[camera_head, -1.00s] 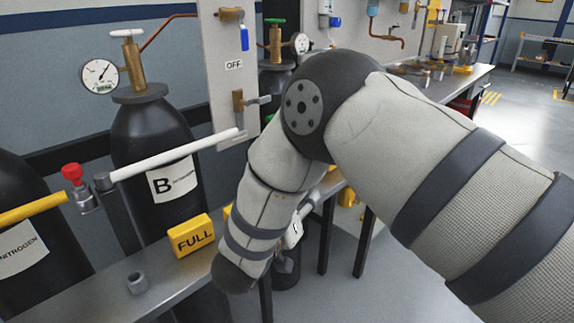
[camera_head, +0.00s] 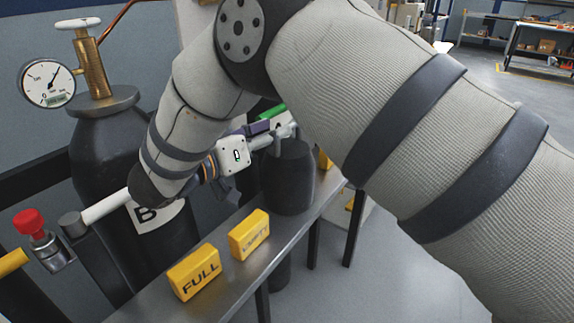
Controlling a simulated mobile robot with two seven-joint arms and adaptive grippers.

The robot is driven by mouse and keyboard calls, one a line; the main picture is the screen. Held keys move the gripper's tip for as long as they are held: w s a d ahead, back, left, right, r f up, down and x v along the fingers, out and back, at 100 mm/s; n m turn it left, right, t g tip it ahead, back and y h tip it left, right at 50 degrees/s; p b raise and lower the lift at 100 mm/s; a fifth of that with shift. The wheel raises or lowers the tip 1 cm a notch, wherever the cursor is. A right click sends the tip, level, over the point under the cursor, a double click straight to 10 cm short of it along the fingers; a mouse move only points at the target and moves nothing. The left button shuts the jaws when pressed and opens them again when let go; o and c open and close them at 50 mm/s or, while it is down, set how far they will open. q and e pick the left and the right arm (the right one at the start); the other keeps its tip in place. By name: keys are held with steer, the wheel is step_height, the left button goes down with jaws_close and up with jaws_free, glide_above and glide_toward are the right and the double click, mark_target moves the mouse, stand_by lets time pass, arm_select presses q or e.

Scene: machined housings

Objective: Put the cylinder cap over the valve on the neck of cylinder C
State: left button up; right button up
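A dark grey upright cylinder (camera_head: 288,180), which looks like the cylinder cap, stands on the narrow metal ledge in the middle of the view. My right gripper (camera_head: 283,136) is at its top edge, beyond the white wrist housing (camera_head: 234,155). The fingers are small and overlap other parts, so I cannot tell whether they are open or grip the cap. The neck and valve of cylinder C are hidden behind my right arm. Cylinder B (camera_head: 100,160), black with a brass valve (camera_head: 92,68), stands at the left. My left gripper is not in view.
Yellow FULL (camera_head: 195,272) and EMPTY (camera_head: 249,235) blocks stand on the metal ledge (camera_head: 228,282). A white bar (camera_head: 105,207) crosses cylinder B, and a red-knobbed clamp (camera_head: 32,226) is at the far left. A green piece (camera_head: 271,112) shows behind my gripper. Floor is clear at the right.

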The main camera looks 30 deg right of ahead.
steer(key=x, duration=0.6)
steer(key=shift+a+f, duration=0.1)
steer(key=shift+f, duration=0.3)
jaws_close()
